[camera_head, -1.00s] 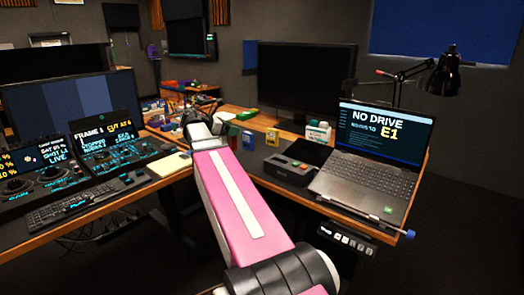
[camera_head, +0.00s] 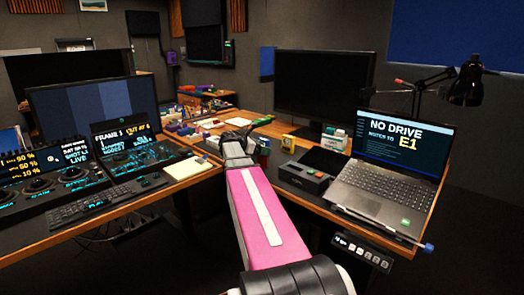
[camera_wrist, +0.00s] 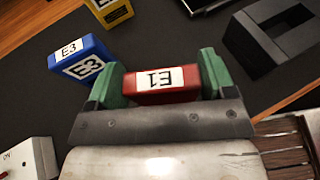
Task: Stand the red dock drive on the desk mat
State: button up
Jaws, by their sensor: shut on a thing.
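My gripper (camera_wrist: 160,82) has green fingertips and is shut on the red dock drive (camera_wrist: 160,97), which has a white label reading E1. The label appears upside down in the wrist view. The dark desk mat (camera_wrist: 60,115) shows behind and beside it. I cannot tell whether the red drive touches the mat. In the head view my gripper (camera_head: 240,142) is over the right-hand desk, and the red drive is not distinguishable there. A blue drive (camera_wrist: 82,55) labelled E3 stands close to the left fingertip, with a small apparent gap.
A yellow drive (camera_wrist: 110,12) stands beyond the blue one. A dark slotted dock (camera_wrist: 255,55) is at the upper right; it also shows in the head view (camera_head: 303,180). The laptop (camera_head: 395,180) reads "NO DRIVE" and "E1". A white switch box (camera_wrist: 25,158) is at lower left.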

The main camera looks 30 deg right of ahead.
jog(key=shift+f, duration=0.35)
jog(key=shift+f, duration=0.1)
jog(key=o, duration=1)
jog(key=shift+o, duration=0.2)
